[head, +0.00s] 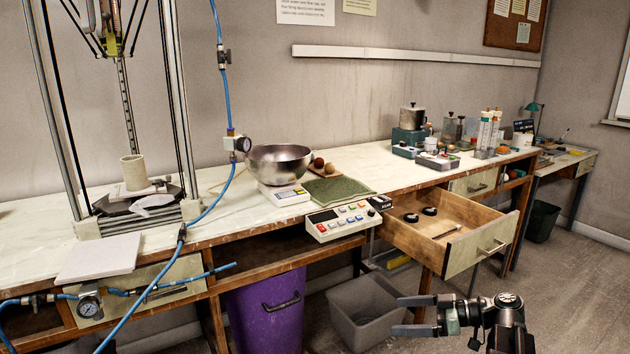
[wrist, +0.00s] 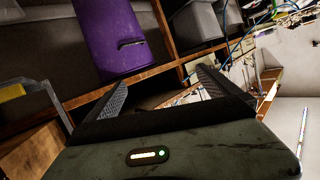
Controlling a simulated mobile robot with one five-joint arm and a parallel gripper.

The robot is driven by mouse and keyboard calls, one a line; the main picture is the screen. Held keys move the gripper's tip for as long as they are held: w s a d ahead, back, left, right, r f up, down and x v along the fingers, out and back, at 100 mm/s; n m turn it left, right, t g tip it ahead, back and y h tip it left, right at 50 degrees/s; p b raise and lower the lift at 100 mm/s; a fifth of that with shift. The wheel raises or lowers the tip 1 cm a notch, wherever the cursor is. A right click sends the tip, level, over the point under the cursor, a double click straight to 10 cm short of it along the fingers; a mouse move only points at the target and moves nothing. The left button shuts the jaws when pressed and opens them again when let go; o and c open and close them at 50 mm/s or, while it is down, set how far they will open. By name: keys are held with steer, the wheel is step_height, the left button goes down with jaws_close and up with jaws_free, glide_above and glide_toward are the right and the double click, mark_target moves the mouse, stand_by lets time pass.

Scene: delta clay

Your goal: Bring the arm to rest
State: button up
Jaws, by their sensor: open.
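My gripper (head: 412,315) shows at the lower right of the head view, in front of the bench and just below the open drawer. Its two fingers point left and stand apart, with nothing between them. In the wrist view my gripper (wrist: 140,95) also shows two spread dark fingers and an empty gap. The wrist view is rolled well over, so the bench and bins appear tilted. My forearm runs out of the bottom of the head view.
An open wooden drawer (head: 478,257) juts out above my gripper, holding two dark round things. A grey bin (head: 365,325) and a purple bin (head: 262,315) stand below the bench (head: 410,182). Floor (head: 565,290) at the right is clear.

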steer(key=s+a+f+m+g+h, duration=0.25)
steer(key=a+f+h, duration=0.25)
steer(key=a+f, duration=0.35)
steer(key=s+a+f+m+g+h, duration=0.2)
steer(key=s+a+f+g+h, duration=0.15)
steer(key=a+f, duration=0.5)
steer(key=d+m+h, duration=0.5)
steer(key=d+m, duration=0.2)
steer(key=d, duration=0.1)
step_height(320, 180, up, 30)
steer(key=p, duration=2.9)
steer(key=shift+w+a+t+p, duration=0.3)
steer(key=shift+w+a+p, duration=0.05)
steer(key=shift+w+a, duration=0.1)
steer(key=shift+w+f+m, duration=0.1)
steer(key=shift+m, duration=0.15)
